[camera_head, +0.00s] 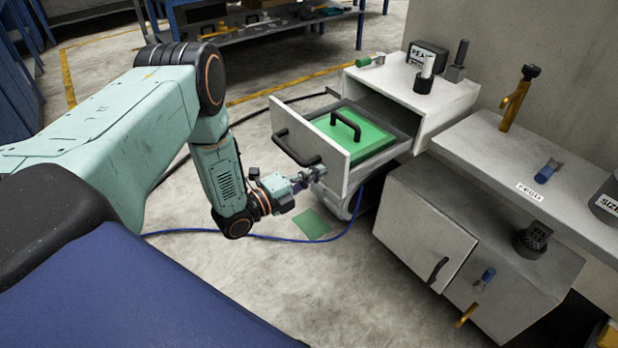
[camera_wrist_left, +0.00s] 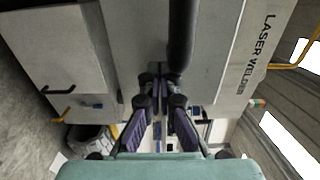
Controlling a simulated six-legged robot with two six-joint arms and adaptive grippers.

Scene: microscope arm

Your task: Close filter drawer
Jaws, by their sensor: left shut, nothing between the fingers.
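The filter drawer (camera_head: 348,172) is pulled out of its white cabinet (camera_head: 440,100) in the head view. Its pale front panel carries a black bar handle (camera_head: 293,152). A green filter (camera_head: 372,138) with its own black handle lies inside. My left gripper (camera_head: 318,173) is at the lower part of the drawer front, close to the handle's lower end. In the left wrist view its fingers (camera_wrist_left: 156,72) are together and empty, beside a thick black bar (camera_wrist_left: 183,35) that looks like the drawer handle. I cannot tell whether they touch it. My right gripper is not in view.
A grey lower cabinet (camera_head: 430,235) and a grey shelf (camera_head: 520,165) stand to the right. A black-labelled box (camera_head: 427,57) and small fittings sit on top of the white cabinet. A blue cable (camera_head: 260,236) and a green patch (camera_head: 311,225) lie on the floor.

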